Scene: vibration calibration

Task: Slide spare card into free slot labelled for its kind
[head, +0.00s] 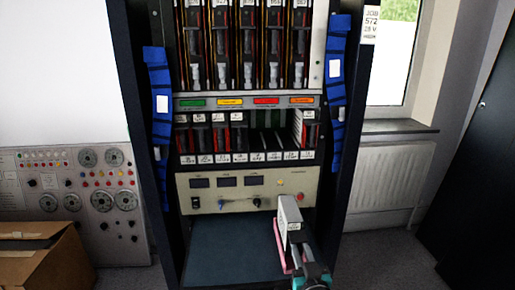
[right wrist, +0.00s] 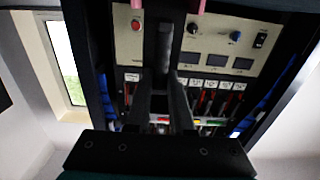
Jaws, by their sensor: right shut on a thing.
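The spare card (head: 290,212) is a pale, flat module with a label on its front edge. My right gripper (head: 297,255) is shut on it and holds it in front of the rack, below the lower card row and over the blue shelf. In the right wrist view, the gripper (right wrist: 165,85) is dark against the rack, and the card is hard to make out. The lower card row (head: 218,140) has several filled slots with small labels below. A dark gap (head: 268,141) right of its middle looks empty. The label text is too small to read. My left gripper is out of view.
A cream panel (head: 225,192) with displays and knobs sits under the lower row, with the blue shelf (head: 225,255) below. Blue strips (head: 159,95) hang on both rack posts. A cardboard box (head: 45,262) stands at lower left. A pink loop (head: 278,245) shows beside the card.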

